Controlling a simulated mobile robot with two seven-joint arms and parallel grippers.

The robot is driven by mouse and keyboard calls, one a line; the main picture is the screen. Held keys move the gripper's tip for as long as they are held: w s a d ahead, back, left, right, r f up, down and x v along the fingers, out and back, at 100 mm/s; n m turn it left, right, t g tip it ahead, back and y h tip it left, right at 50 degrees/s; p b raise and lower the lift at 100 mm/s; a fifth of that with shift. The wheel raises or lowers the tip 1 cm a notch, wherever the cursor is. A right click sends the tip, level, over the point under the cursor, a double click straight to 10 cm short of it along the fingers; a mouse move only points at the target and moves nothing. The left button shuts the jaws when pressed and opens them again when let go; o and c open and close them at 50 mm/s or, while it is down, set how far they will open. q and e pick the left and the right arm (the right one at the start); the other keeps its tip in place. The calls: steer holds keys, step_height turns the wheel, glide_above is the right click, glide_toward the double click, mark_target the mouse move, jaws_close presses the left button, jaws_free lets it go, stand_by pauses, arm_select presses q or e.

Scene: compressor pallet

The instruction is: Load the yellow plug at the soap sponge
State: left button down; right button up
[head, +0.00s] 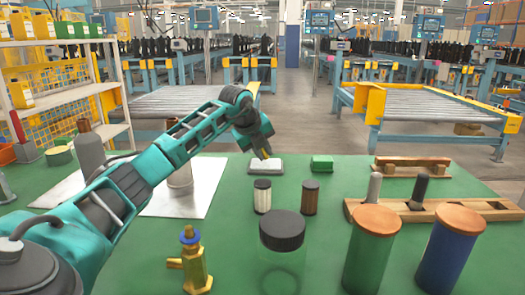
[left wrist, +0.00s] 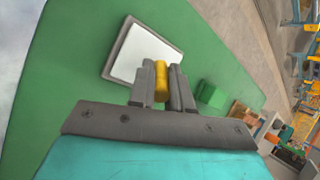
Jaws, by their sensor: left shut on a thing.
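My left gripper (head: 262,150) is shut on the yellow plug (left wrist: 161,80), which shows between the two grey fingers in the left wrist view. In the head view the gripper points down over a small grey-rimmed tray with a white surface (head: 266,166). The tray also shows beyond the fingers in the left wrist view (left wrist: 143,53). A small green block (head: 322,164), which looks like the soap sponge, lies on the green table right of the tray; it also shows right of the fingers in the left wrist view (left wrist: 211,95). My right gripper is out of view.
A white and a brown jar (head: 310,198) stand in front of the tray. Nearer are a black-lidded clear jar (head: 282,232), a brass valve (head: 194,262) and two wooden-lidded canisters. A wooden rack (head: 440,209) is at right. Bare table lies around the green block.

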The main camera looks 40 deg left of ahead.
arm_select(q)
steer(key=shift+f, duration=0.5)
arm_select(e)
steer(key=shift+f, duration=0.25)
arm_select(q)
steer(key=shift+s+d+f+p, duration=0.1)
steer(key=shift+s+f+p, duration=0.05)
steer(key=shift+f+p, duration=0.35)
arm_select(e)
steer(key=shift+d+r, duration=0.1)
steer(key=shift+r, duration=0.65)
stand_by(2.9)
arm_select(q)
step_height(320, 180, up, 2)
steer(key=shift+p, duration=1.05)
step_height(320, 180, up, 2)
steer(key=shift+r+p, duration=0.25)
steer(key=shift+p, duration=0.7)
step_height(320, 180, up, 3)
steer(key=p, duration=0.3)
steer(key=shift+r, duration=0.15)
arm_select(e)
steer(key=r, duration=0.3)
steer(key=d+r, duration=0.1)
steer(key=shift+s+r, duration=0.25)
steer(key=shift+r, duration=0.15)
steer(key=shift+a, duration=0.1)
